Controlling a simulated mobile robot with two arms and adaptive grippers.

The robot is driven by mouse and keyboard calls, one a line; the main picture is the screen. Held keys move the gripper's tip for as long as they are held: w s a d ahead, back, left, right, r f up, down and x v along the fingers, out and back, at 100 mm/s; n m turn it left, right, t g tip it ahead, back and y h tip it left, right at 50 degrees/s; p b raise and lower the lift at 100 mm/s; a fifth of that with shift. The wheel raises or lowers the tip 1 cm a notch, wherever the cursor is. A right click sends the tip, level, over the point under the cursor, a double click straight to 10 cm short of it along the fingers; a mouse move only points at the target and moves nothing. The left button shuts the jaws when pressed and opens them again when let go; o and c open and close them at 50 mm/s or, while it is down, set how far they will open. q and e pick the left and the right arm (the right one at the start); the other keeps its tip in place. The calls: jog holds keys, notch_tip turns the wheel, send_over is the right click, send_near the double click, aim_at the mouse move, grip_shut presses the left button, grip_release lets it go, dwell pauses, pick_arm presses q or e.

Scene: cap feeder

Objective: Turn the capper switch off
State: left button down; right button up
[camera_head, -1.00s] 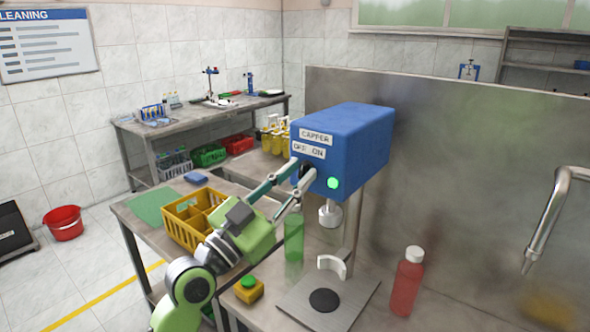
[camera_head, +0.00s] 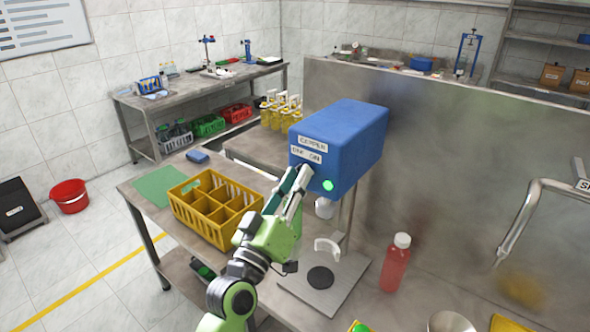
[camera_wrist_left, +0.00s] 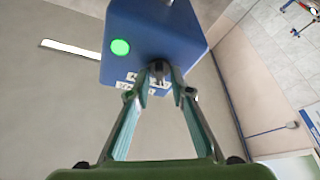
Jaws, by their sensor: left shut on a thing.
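The capper (camera_head: 338,135) is a blue box on a post, with a CAPPER label and an OFF/ON label on its front. A green light (camera_head: 328,185) glows on its front; it also shows in the left wrist view (camera_wrist_left: 120,47). The dark capper switch (camera_wrist_left: 158,67) sits by the OFF/ON label, partly hidden by the fingers. My left gripper (camera_head: 302,174) reaches up to the capper front, and its fingertips (camera_wrist_left: 161,84) are shut on the switch. Which way the switch points is not clear. My right gripper is not in view.
A yellow divided crate (camera_head: 190,222) stands left of my arm. A red bottle (camera_head: 395,265) with a white cap stands right of the capper base plate (camera_head: 338,292). A metal wall (camera_head: 450,160) rises behind, and a faucet (camera_head: 520,210) is at right.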

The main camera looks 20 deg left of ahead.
pick_arm(q)
jog(key=shift+r+n, duration=0.15)
jog(key=shift+n, duration=0.15)
jog(key=c, duration=2.2)
grip_release()
jog(key=shift+o, duration=0.2)
jog(key=shift+w+d, duration=0.1)
jog(key=v, duration=1.2)
